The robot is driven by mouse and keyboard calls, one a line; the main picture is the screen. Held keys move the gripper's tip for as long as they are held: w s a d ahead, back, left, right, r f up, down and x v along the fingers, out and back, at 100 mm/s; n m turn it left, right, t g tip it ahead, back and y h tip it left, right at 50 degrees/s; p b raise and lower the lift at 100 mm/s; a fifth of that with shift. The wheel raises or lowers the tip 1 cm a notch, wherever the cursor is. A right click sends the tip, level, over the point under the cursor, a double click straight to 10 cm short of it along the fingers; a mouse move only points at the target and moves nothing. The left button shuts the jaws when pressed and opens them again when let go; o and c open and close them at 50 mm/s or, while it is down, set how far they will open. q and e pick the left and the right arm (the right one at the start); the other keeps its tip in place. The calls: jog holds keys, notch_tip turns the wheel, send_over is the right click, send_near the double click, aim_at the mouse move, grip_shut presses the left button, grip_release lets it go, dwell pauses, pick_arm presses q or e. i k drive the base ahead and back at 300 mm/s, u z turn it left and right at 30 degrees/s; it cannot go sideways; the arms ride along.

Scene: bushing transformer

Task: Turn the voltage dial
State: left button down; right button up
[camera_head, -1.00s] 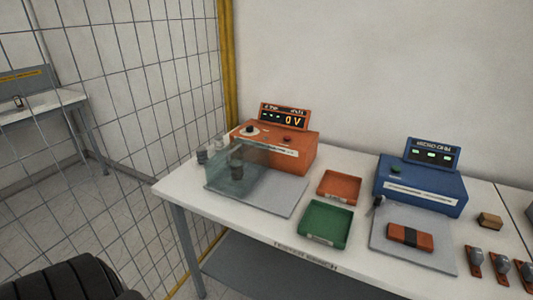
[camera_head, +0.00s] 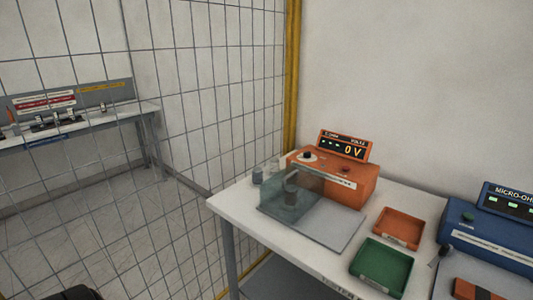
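The orange voltage tester (camera_head: 345,184) stands on the white table near its back left corner. Its raised display (camera_head: 347,148) reads 0 V. A dark round dial (camera_head: 307,156) on a pale disc sits on the left of its top face. A second small dark knob (camera_head: 345,168) is to its right. A clear cover (camera_head: 288,190) stands in front of the tester on a grey plate, with a dark cylindrical piece inside.
An orange tray (camera_head: 399,228) and a green tray (camera_head: 381,265) lie right of the tester. A blue micro-ohm meter (camera_head: 489,235) stands farther right. A wire mesh fence (camera_head: 190,90) with a yellow post (camera_head: 291,70) runs left of the table. Another bench (camera_head: 80,125) is behind the mesh.

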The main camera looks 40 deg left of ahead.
aim_at(306, 154)
jog(key=u, duration=0.8)
jog(key=k, duration=0.4)
jog(key=u, duration=0.45)
jog(key=i, duration=1.45)
jog(key=z, duration=0.6)
